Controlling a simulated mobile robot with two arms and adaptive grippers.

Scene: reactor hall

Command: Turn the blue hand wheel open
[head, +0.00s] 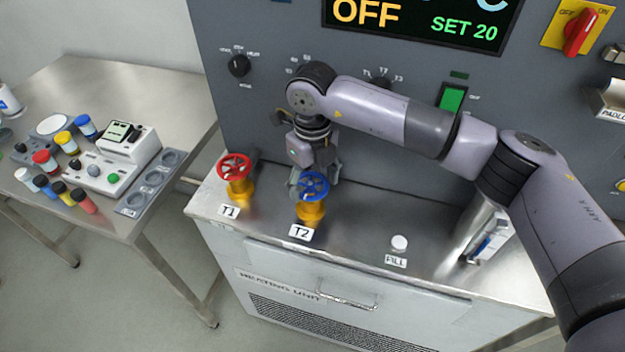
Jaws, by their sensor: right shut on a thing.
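The blue hand wheel (313,185) sits on a yellow valve body (311,209) behind the T2 label, on the steel top of the heating unit. My right arm comes in from the right and reaches over the unit. Its gripper (308,187) points down and is shut on the blue hand wheel, at its back and left side. The fingertips are partly hidden by the wheel. My left gripper is not in view.
A red hand wheel (234,167) labelled T1 stands close to the left. A white fill cap (399,243) lies to the right. The control panel (270,65) rises behind. A side table (62,93) at left holds vials and instruments.

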